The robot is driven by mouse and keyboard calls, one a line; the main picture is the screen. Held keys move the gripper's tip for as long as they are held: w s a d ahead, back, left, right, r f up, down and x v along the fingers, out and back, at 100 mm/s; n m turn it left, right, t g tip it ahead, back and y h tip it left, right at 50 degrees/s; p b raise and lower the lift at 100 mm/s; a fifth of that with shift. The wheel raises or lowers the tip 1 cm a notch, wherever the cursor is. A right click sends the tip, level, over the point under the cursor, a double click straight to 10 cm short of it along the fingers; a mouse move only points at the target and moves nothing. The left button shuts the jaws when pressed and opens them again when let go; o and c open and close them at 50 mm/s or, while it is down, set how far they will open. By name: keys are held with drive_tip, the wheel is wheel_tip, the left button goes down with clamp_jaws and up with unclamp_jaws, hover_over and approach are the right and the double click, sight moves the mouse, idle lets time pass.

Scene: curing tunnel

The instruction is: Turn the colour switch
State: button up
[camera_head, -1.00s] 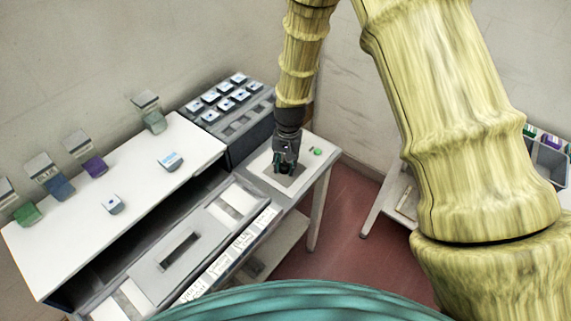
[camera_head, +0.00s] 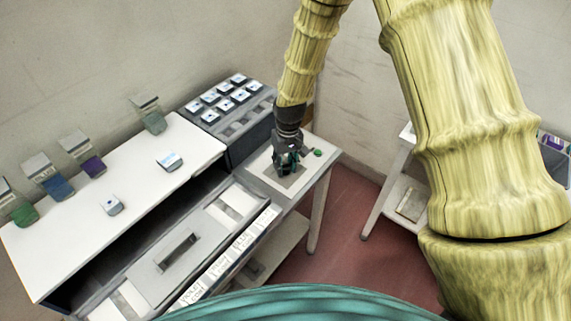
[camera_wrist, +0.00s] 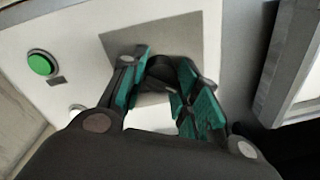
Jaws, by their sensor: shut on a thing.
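The colour switch is a dark round knob (camera_wrist: 168,68) on a grey square plate in a white panel (camera_wrist: 70,25). My gripper (camera_wrist: 160,88) has its teal-padded fingers shut on the knob from both sides, and they hide part of it. In the head view my gripper (camera_head: 287,163) points down at the small panel at the right end of the bench and covers most of the switch. The grey plate (camera_head: 294,181) shows just below the fingers.
A green button (camera_wrist: 41,63) sits beside the plate, left of my fingers in the wrist view. A dark rack (camera_head: 228,105) with several white-topped blocks stands behind the panel. A white-topped bench (camera_head: 135,190) with coloured samples extends left. Red floor lies to the right.

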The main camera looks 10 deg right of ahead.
drive_tip(key=shift+w, duration=0.1)
idle(0.3)
drive_tip(key=o, duration=1)
drive_tip(key=shift+r, duration=0.1)
drive_tip(key=r, duration=1.1)
drive_tip(key=shift+d+r, duration=0.4)
